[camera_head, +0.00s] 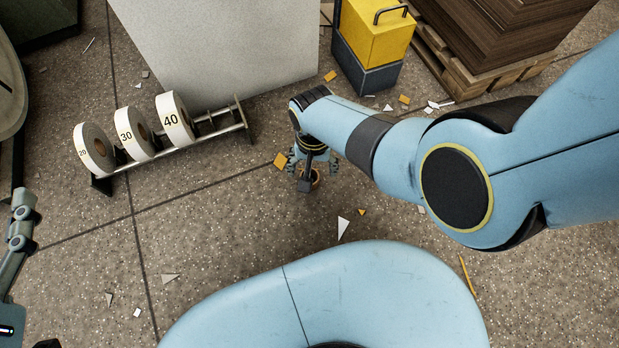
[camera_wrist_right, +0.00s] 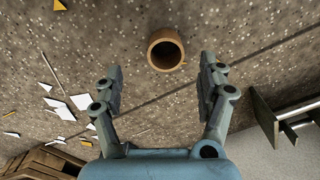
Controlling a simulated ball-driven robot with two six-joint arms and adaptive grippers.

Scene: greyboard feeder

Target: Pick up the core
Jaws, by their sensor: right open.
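The core (camera_wrist_right: 165,50) is a short brown cardboard tube with an open hollow end, on the speckled floor in the right wrist view. In the head view only part of the core (camera_head: 315,178) shows beneath my right gripper (camera_head: 312,166). In the right wrist view my right gripper (camera_wrist_right: 160,72) is open and empty, with its fingers spread to either side and the core ahead between their lines, just past the tips. My left gripper (camera_head: 20,225) shows only in part at the left edge of the head view; its jaw opening is not clear.
A rack (camera_head: 168,152) holds white rolls marked 20, 30 and 40 at the left. A pale grey block (camera_head: 220,40), a yellow-and-dark box (camera_head: 375,35) and a pallet with brown boards (camera_head: 500,35) stand behind. Paper scraps (camera_head: 343,228) litter the otherwise open floor.

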